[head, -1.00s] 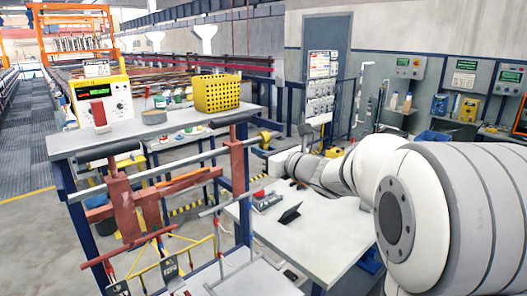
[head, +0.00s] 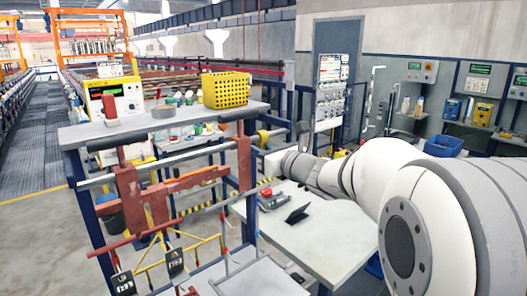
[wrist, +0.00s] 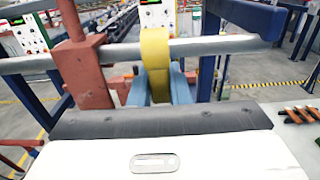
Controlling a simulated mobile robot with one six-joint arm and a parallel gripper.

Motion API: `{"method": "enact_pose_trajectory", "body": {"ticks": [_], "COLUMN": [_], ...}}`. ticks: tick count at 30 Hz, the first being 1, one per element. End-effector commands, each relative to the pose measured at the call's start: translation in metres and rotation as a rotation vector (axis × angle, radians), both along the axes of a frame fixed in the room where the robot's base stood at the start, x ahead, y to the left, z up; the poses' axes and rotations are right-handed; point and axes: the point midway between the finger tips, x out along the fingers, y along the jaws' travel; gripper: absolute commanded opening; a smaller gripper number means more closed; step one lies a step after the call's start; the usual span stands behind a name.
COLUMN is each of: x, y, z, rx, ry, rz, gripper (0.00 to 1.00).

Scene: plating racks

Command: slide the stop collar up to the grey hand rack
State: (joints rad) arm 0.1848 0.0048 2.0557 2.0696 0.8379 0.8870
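The yellow stop collar (head: 262,136) sits around a horizontal grey bar, towards its right end. In the wrist view the collar (wrist: 156,50) stands between the two blue fingers of my gripper (wrist: 160,88), which are closed against its sides. A reddish-brown hanging rack (head: 243,165) is on the same bar, left of the collar. Its nearest block (wrist: 82,68) shows left of my gripper, with a short stretch of bare bar between. This rack looks reddish-brown, not grey; I cannot pick out a grey hand rack for sure.
A shelf (head: 150,127) with a yellow basket (head: 226,90) and a meter box (head: 114,100) stands above the bar. A light-topped table (head: 325,240) with a red button (head: 266,193) lies below my arm. A blue frame beam (wrist: 240,20) is close right of my gripper.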

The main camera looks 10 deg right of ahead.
Motion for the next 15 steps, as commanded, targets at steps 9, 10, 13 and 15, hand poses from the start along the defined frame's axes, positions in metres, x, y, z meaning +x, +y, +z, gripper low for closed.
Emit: {"method": "enact_pose_trajectory", "body": {"ticks": [9,10,13,15], "x": [0.0005,0.0005,0.0005,-0.0010], "y": [-0.0036,-0.0038,-0.0040,-0.0050], "z": [0.0004,0.0004,0.0005,0.0003], "rx": [0.000,0.000,0.000,0.000], "ry": [-0.001,-0.001,-0.001,-0.001], "rz": [-0.006,-0.006,-0.007,-0.007], "gripper": [0.38,0.38,0.38,0.38]}}
